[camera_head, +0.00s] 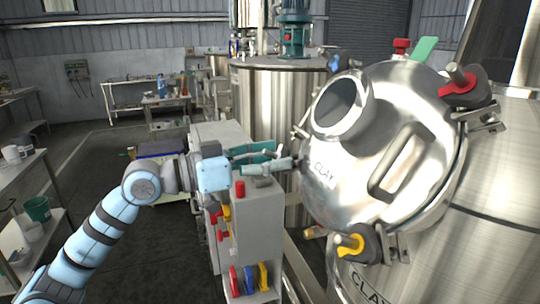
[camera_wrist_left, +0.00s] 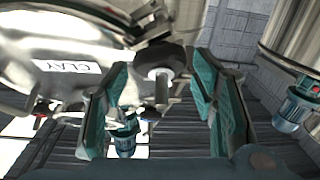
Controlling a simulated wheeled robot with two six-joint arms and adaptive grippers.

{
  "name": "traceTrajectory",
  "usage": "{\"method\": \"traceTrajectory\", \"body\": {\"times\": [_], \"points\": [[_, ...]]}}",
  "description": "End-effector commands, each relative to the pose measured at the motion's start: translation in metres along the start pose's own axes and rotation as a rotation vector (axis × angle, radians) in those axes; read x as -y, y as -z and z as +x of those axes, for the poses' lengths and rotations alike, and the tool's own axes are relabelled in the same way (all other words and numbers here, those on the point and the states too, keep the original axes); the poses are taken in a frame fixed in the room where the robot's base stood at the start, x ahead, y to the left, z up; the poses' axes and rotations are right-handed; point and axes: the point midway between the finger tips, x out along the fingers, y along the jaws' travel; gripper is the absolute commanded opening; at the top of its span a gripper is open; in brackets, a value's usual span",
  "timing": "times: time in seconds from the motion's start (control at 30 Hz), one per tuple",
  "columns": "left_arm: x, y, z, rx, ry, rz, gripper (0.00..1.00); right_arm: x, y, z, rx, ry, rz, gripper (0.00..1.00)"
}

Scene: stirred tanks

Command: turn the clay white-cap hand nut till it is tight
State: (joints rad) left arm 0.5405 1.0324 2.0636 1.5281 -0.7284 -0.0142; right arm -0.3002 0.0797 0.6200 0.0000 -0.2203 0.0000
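The clay white-cap hand nut shows in the left wrist view as a dark round knob (camera_wrist_left: 176,58) with a pale cap at its centre. It lies between and beyond my finger pads, with gaps visible on both sides. My left gripper (camera_wrist_left: 160,95) is open, with a teal pad on either side. In the head view my left gripper (camera_head: 282,160) is at the left edge of the steel lid (camera_head: 400,150) marked CLAY; I cannot make out the white-cap nut there. The lid looks tilted towards the camera. My right gripper is in neither view.
A red-marked hand nut (camera_head: 462,82) and a yellow-marked one (camera_head: 350,244) sit on the lid's rim. A grey cabinet (camera_head: 258,215) with coloured handles stands below my gripper. Another steel tank (camera_head: 265,100) stands behind. Open floor lies to the left.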

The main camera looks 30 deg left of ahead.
Motion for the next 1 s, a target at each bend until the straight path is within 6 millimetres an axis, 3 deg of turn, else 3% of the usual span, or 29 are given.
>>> {"method": "traceTrajectory", "body": {"times": [0.03, 0.2, 0.23, 0.67, 1.0], "points": [[0.0, 0.0, 0.0, 0.0, 0.0, 0.0, 0.39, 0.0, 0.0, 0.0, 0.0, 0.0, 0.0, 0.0], [0.0, 0.0, 0.0, 0.0, 0.0, 0.0, 0.12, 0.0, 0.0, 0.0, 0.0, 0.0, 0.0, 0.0], [0.0, 0.0, 0.0, 0.001, 0.0, 0.0, 0.1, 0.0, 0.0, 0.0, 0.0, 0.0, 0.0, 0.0], [0.002, -0.001, 0.0, -0.003, -0.045, 0.072, 0.1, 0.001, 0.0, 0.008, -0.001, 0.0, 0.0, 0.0], [0.003, 0.0, 0.0, -0.006, -0.184, 0.293, 0.1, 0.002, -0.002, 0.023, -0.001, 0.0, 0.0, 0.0]]}}
